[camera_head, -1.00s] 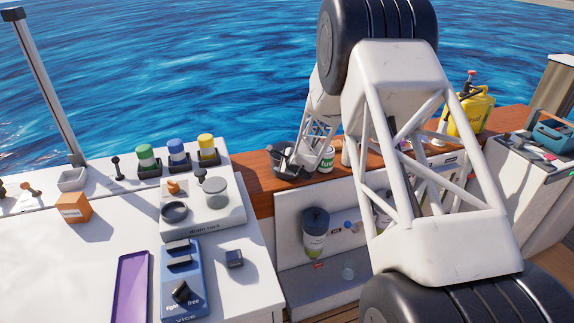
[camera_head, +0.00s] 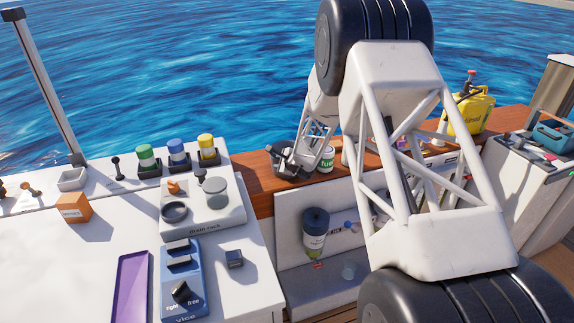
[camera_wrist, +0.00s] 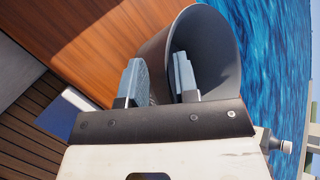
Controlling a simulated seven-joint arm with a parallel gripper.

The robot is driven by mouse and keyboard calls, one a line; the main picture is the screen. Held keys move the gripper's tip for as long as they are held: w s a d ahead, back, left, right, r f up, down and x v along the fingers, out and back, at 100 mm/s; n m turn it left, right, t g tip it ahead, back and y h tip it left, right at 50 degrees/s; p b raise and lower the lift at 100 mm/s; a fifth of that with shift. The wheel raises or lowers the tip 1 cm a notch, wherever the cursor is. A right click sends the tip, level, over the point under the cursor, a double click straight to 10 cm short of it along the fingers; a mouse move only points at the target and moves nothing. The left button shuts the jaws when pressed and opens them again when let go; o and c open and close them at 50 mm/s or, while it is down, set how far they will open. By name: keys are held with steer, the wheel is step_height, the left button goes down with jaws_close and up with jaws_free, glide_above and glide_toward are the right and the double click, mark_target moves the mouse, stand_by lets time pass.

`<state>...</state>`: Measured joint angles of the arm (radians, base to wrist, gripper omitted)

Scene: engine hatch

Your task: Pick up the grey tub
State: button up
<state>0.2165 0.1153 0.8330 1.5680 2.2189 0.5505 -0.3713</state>
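The grey tub (camera_wrist: 217,48) is a dark, round, open vessel, and its mouth faces my wrist camera. My gripper (camera_wrist: 161,78) is at its rim, with one finger outside the wall and the other inside the mouth. The fingers stand apart with the wall between them, and a gap seems to show. In the head view my gripper (camera_head: 287,154) is small and dark over the tub (camera_head: 290,173) on the wooden ledge. Firm contact cannot be made out there.
A yellow jug (camera_head: 468,112) is farther right. The white bench with the drain rack (camera_head: 205,212) lies to the left. Water lies beyond the ledge.

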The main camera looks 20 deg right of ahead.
jaws_close()
steer(key=shift+r, duration=0.1)
stand_by(1.2)
steer(key=s+a+r, duration=0.1)
steer(key=s+r, duration=0.1)
steer(key=s, duration=0.6)
steer(key=s+a+r, duration=0.1)
steer(key=s+r, duration=0.1)
steer(key=s, duration=0.5)
steer(key=shift+s+r, duration=0.4)
stand_by(0.4)
